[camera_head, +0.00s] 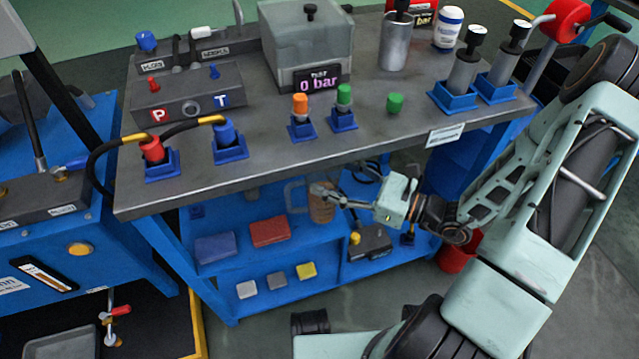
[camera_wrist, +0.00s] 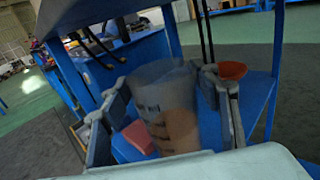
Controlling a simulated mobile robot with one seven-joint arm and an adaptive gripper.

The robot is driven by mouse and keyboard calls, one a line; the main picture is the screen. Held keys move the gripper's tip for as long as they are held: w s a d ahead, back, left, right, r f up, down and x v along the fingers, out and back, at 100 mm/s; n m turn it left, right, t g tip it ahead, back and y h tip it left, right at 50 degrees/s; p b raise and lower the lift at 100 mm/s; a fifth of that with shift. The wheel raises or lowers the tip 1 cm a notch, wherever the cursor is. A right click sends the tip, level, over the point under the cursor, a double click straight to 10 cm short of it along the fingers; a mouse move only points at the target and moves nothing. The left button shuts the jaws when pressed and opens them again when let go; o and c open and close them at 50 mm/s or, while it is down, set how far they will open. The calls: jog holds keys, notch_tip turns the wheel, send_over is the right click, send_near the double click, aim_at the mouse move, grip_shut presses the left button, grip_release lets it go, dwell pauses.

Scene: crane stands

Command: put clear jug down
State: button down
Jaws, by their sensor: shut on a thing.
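The clear jug (camera_head: 322,207) is a see-through vessel with a brownish tint and a handle on its left side. It is at the shelf level under the bench top, in front of the blue shelving. My gripper (camera_head: 326,190) reaches in from the right and is shut on the jug. In the wrist view the jug (camera_wrist: 162,105) stands between the two fingers of my gripper (camera_wrist: 168,110), with dark measuring marks on its wall. It looks nearly upright. I cannot tell whether its base touches a shelf.
The blue upper shelf (camera_head: 290,240) holds a blue pad (camera_head: 215,246) and a red pad (camera_head: 270,231) left of the jug. Small sponges sit lower down. A dark box (camera_head: 370,243) is at the right. The grey bench top (camera_head: 270,160) overhangs the shelves.

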aim_at(312, 197)
jog(key=shift+x, duration=1.05)
jog(key=shift+w+a+f+b, duration=0.1)
jog(key=shift+f+b, duration=0.45)
jog(key=shift+f, duration=0.3)
jog(key=shift+w+a+f+b, duration=0.15)
jog(key=shift+f+b, duration=0.4)
jog(key=shift+f, duration=0.3)
jog(key=shift+s, duration=0.1)
jog(key=shift+f, duration=0.15)
jog(key=c, duration=0.7)
grip_release()
